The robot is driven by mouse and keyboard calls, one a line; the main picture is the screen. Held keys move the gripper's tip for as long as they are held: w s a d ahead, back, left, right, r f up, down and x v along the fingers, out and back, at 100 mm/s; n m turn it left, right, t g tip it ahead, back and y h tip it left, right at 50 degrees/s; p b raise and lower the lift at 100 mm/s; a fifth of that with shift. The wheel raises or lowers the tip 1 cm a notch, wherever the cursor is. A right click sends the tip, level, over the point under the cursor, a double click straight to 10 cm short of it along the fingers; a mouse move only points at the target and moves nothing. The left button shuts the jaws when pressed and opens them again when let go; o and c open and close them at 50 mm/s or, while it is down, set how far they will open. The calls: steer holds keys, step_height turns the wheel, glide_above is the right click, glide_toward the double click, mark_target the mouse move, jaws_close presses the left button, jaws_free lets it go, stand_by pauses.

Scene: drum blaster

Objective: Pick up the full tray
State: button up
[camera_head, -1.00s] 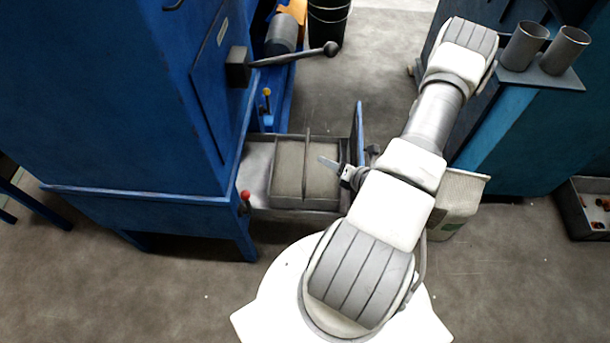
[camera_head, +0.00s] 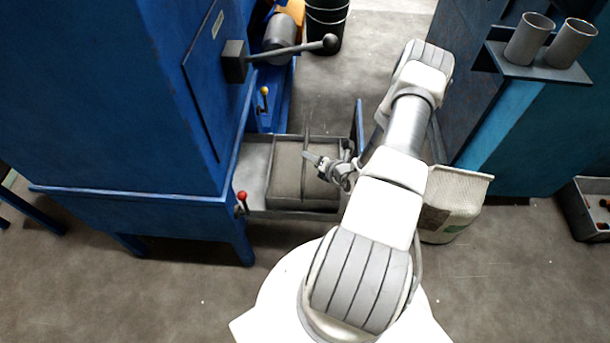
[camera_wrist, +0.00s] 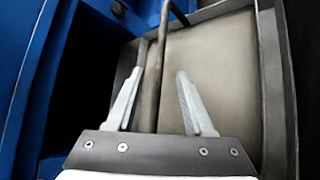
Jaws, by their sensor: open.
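The full tray (camera_head: 287,172) is a grey metal box filled level with grey-brown material. It sits on a shelf at the side of the blue machine. A thin bar handle (camera_head: 306,160) runs across its top. My gripper (camera_head: 312,162) is over the tray's right half, close to the handle. In the wrist view my gripper (camera_wrist: 158,80) is open, with the tray's handle (camera_wrist: 157,70) between its two fingers, nearer the left one. The tray's fill (camera_wrist: 220,75) shows behind the right finger. I cannot tell whether either finger touches the handle.
The blue machine (camera_head: 110,100) stands at left with a long black-knobbed lever (camera_head: 290,50) above the tray. A red-knobbed lever (camera_head: 242,197) is at the shelf's front-left. A blue upright panel (camera_head: 358,128) stands right of the tray. A pale bin (camera_head: 455,200) is right of my arm.

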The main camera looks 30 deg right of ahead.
steer(key=b+x, duration=0.2)
steer(key=x, duration=0.3)
steer(key=shift+a+f, duration=0.1)
steer(key=shift+a, duration=0.05)
jaws_close()
stand_by(1.1)
